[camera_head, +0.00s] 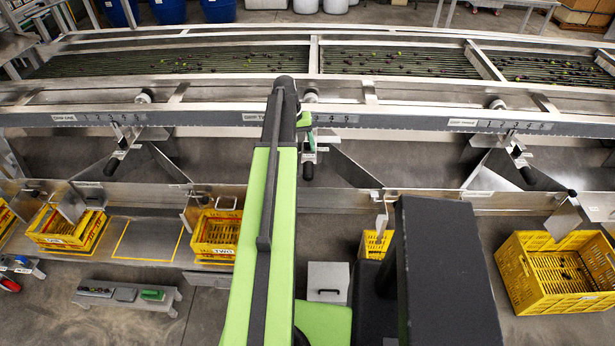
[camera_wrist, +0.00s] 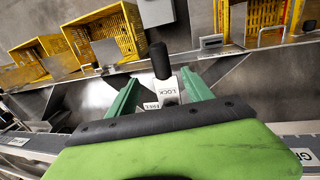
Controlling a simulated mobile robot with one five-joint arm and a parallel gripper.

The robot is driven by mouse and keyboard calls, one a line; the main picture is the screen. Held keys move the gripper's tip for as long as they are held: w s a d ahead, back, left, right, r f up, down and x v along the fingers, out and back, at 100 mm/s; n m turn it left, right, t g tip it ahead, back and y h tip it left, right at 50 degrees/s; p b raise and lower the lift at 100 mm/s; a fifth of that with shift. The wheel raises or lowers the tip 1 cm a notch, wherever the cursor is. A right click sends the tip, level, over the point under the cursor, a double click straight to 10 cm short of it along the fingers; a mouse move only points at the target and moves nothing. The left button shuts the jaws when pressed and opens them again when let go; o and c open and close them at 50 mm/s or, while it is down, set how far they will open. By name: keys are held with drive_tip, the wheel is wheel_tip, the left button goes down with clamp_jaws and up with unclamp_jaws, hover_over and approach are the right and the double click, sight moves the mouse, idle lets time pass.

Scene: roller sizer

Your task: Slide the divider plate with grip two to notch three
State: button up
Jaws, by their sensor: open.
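Grip two has a black handle (camera_head: 308,170) hanging below the rail, beside my arm in the head view. In the wrist view its black handle (camera_wrist: 159,60) points away from me, above a pale plate (camera_wrist: 168,90) marked LOCK and FREE. My gripper (camera_wrist: 160,77) is open, with one green finger on each side of this grip; I cannot tell whether they touch it. In the head view my gripper (camera_head: 306,120) is at the rail, mostly hidden by my arm. A grey divider plate (camera_head: 352,166) slants down right of the grip. The notch scale (camera_head: 338,118) shows 4 and 5; lower numbers are hidden.
Grip one (camera_head: 112,165) and grip three (camera_head: 524,170) hang left and right along the same rail. Yellow crates (camera_head: 70,228) stand below, including a large one (camera_head: 545,295) at right. A small bench (camera_head: 128,297) and a grey box (camera_head: 327,282) are on the floor.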

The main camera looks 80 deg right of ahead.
sight(307, 168)
drive_tip(key=f+b, duration=0.3)
drive_tip(key=s+f+b, duration=0.1)
drive_tip(key=f+b, duration=0.2)
drive_tip(key=f, duration=0.1)
drive_tip(key=s+f+b, duration=0.1)
drive_tip(key=f+b, duration=0.2)
drive_tip(key=f, duration=0.1)
drive_tip(key=shift+s+d+f+b, duration=0.1)
drive_tip(key=shift+d+f+b, duration=0.1)
drive_tip(key=shift+b, duration=0.2)
drive_tip(key=shift+r, duration=0.1)
drive_tip(key=shift+a, duration=0.1)
clamp_jaws()
